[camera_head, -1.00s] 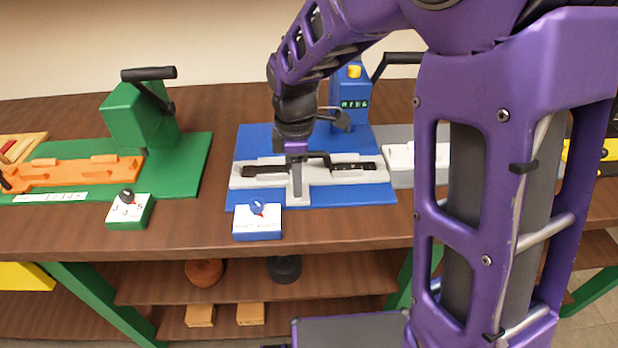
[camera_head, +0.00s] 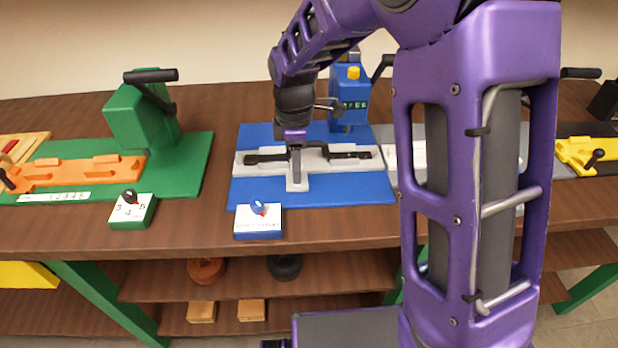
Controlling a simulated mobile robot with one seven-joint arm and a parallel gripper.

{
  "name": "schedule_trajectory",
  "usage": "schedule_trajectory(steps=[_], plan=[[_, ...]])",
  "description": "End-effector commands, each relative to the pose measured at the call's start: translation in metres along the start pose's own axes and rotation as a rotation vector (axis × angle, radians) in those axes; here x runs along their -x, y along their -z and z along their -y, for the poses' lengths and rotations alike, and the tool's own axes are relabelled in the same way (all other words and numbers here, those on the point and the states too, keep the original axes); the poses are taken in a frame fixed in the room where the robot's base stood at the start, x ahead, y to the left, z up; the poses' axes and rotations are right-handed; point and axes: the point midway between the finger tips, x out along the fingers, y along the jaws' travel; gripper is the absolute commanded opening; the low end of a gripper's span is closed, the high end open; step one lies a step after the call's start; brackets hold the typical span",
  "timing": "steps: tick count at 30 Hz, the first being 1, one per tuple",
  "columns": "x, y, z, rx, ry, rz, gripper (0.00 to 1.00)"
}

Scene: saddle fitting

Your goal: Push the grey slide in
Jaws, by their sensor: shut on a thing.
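The light grey slide (camera_head: 298,182) is a T-shaped piece on the blue base plate (camera_head: 350,192). Its long bar lies left to right and its short stem points to the front edge. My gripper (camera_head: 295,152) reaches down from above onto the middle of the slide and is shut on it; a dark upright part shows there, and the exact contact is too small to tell. Black parts lie along the bar on both sides. The blue machine (camera_head: 347,100) with a yellow button and a green-lit display stands behind, partly hidden by my arm.
A blue-edged box with a knob (camera_head: 258,222) stands in front of the plate. A green station with an orange slide (camera_head: 80,172) is at left. A yellow piece (camera_head: 575,152) is at far right. My arm hides much of the right side.

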Motion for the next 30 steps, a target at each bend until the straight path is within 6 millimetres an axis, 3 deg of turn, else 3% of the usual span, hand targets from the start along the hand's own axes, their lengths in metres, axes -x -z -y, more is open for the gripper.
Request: schedule_trajectory(steps=[30], plan=[[0.001,0.000,-0.044,-0.001,0.000,0.000,0.05]])
